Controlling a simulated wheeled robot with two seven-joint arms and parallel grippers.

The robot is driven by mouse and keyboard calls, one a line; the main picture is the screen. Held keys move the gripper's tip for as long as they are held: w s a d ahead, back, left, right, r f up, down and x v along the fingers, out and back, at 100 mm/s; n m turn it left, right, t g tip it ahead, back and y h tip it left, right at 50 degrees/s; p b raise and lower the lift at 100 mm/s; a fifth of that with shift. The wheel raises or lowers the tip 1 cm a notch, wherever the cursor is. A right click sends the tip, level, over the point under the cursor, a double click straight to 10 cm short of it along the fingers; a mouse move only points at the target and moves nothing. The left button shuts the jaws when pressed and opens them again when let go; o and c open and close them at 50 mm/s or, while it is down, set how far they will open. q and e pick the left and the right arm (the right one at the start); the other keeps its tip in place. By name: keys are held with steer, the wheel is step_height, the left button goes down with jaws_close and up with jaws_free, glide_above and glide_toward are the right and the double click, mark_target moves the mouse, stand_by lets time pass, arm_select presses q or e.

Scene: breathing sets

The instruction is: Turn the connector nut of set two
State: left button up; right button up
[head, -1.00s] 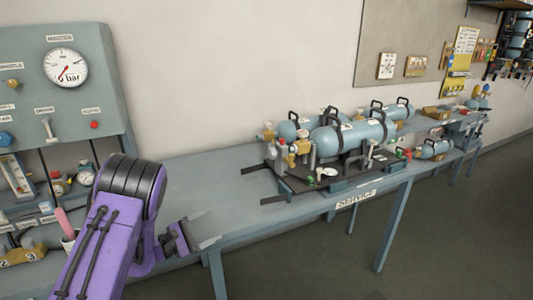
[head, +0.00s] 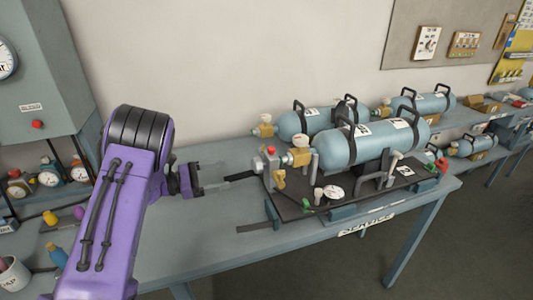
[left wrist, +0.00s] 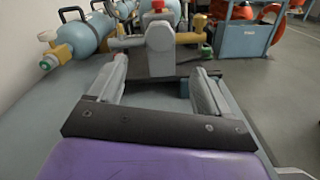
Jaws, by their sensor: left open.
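A breathing set lies on a dark tray (head: 405,182) on the bench, with a pale blue cylinder (head: 365,145) across it. At its left end are a brass fitting (head: 298,157) and a grey block (head: 262,164) with a red top. I cannot tell which brass part is the connector nut, and no set number is readable. My left gripper (head: 226,177) is open and empty, left of the grey block and apart from it. In the left wrist view, the grey block (left wrist: 160,50) stands beyond and between the open fingers (left wrist: 160,88). My right gripper is not in view.
A second blue cylinder (head: 295,124) lies behind, close to the first. A small gauge (head: 334,192) and valves sit at the tray's front. A grey panel (head: 45,70) with gauges stands at the left.

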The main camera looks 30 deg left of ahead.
mark_target(254, 166)
arm_select(q)
steer(key=x, duration=0.2)
steer(key=r+p+x, duration=0.1)
steer(key=x, duration=0.1)
steer(key=p+x, duration=0.1)
steer(key=x, duration=0.2)
steer(key=shift+s+d+r, duration=0.2)
steer(key=shift+d, duration=0.15)
steer(key=w, duration=0.1)
steer(key=w+d, duration=0.1)
steer(key=shift+w+d+f+p, duration=0.2)
steer(key=shift+w+f+p, duration=0.15)
steer(key=shift+w+f, duration=0.05)
steer(key=shift+s+r, duration=0.1)
steer(key=shift+c, duration=1.2)
steer(key=c, duration=0.8)
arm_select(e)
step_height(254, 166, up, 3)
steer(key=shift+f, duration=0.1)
